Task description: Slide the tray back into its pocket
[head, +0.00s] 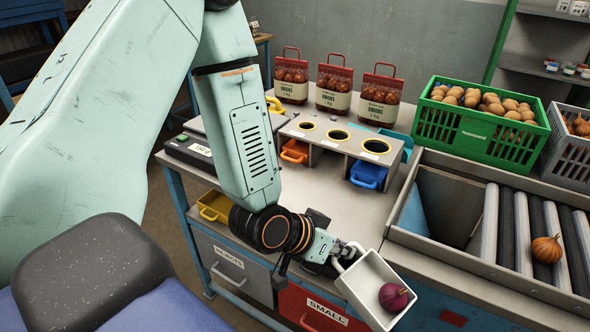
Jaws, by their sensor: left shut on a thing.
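My left gripper (341,255) is shut on the handle of a white tray (358,298) at the bottom centre of the head view. The tray is tilted and held out past the bench's front edge. A purple-red onion (393,297) lies in it. A grey stand (345,143) on the bench has several round holes on top and pockets below. An orange tray (294,151) sits at its left pocket and a blue tray (368,176) at its right one. The middle pocket between them looks dark; its inside is hard to see. My right gripper is out of view.
A scale (188,148) stands at the bench's left, a yellow tray (214,206) below it. Red onion bags (334,82) stand behind. A green crate (482,122) of onions and a roller conveyor (507,240) are at right. A red "SMALL" drawer (318,310) is below the bench front.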

